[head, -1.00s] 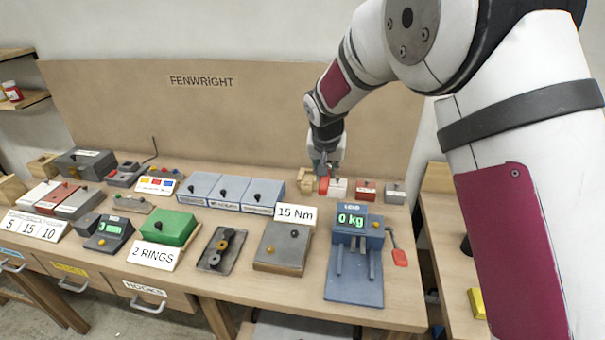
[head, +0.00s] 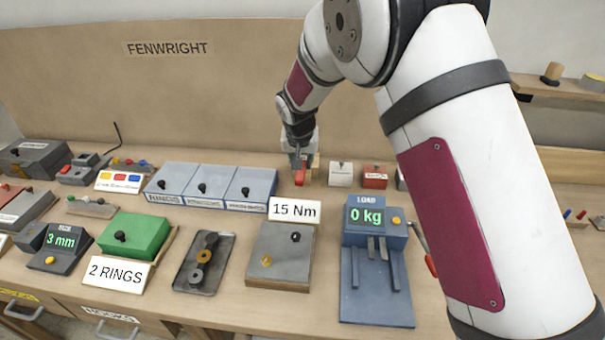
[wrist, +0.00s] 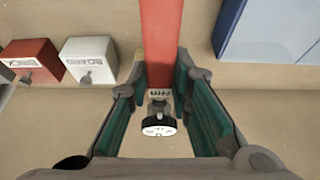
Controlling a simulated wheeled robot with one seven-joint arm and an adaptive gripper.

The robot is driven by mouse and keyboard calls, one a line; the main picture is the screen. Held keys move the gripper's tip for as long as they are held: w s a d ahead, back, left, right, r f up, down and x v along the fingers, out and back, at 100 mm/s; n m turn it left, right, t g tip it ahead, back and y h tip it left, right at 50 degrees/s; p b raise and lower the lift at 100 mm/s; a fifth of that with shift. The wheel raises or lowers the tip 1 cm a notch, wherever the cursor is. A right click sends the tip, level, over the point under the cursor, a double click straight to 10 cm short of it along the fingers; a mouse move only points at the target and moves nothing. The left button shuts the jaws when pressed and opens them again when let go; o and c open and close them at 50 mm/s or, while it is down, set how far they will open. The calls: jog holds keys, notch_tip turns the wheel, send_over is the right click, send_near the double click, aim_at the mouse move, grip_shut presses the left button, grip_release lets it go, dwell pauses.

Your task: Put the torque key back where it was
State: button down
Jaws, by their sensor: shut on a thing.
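My gripper (head: 300,168) is at the back of the bench, left of the small white box, and is shut on a red-handled tool, which I take to be the torque key (head: 299,178). In the wrist view, the key's red bar (wrist: 158,45) runs up between the fingertips (wrist: 158,85). A round, dark-rimmed end with a white face (wrist: 157,126) shows between the fingers. A wooden block (head: 316,166) stands close behind the gripper. I cannot tell whether the key touches the block or the bench.
A white box (head: 340,174) and a red box (head: 375,177) stand right of the gripper. Blue lidded bins (head: 205,184) are at its left. The load stand (head: 376,285), a grey box (head: 280,262) and the 15 Nm card (head: 294,209) are in front.

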jog(key=shift+f+p, duration=0.35)
jog(key=shift+f, duration=2.3)
jog(key=shift+f, duration=0.1)
jog(key=c, duration=1.4)
grip_release()
jog(key=shift+c, duration=0.2)
